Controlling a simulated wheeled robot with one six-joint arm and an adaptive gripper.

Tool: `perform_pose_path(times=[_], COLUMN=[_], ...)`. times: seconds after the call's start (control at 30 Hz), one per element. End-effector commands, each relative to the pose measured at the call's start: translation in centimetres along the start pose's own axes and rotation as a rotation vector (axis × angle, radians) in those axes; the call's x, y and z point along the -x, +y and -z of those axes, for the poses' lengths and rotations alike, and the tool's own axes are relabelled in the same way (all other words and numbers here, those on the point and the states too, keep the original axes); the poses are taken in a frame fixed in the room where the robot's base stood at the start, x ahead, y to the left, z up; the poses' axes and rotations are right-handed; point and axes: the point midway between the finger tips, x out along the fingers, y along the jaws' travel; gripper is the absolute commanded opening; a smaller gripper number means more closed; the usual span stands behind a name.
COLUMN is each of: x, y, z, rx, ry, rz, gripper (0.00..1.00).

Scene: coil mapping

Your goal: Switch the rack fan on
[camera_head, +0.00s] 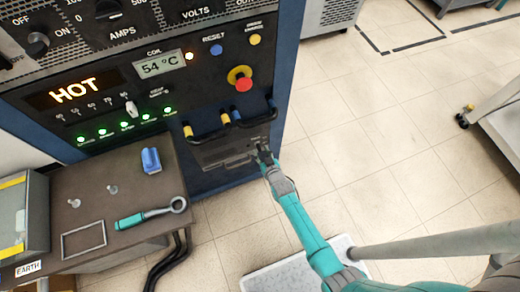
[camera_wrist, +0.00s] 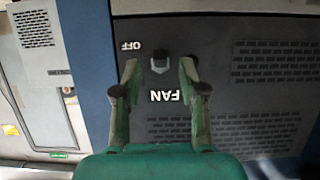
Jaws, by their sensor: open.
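The fan switch (camera_wrist: 160,64) is a small light-coloured fitting on a dark panel (camera_wrist: 215,80), with upside-down FAN and OFF lettering near it in the wrist view. Which way its lever points is not clear. My gripper (camera_wrist: 160,72) is open, with one finger on each side of the switch in that view; I cannot tell whether either finger touches it. In the head view, my gripper (camera_head: 264,156) is at the right end of the rack's lower vented panel (camera_head: 225,152) and hides the switch.
A red stop button (camera_head: 243,85) and a lit HOT display (camera_head: 75,90) are higher on the rack. A bench (camera_head: 120,175) with a teal-handled tool (camera_head: 150,213) stands left. Floor (camera_head: 370,150) is open right.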

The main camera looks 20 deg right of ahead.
Motion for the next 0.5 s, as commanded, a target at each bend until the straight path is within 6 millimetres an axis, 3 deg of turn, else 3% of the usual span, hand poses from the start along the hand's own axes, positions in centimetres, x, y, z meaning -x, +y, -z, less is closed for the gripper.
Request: perform_pose_path(times=[0.2, 0.5], x=[-1.9, -2.4], y=[0.0, 0.0], z=[-0.1, 0.0], rx=[0.000, 0.000], ry=[-0.001, 0.000], rz=[0.000, 0.000], gripper=[0.42, 0.42])
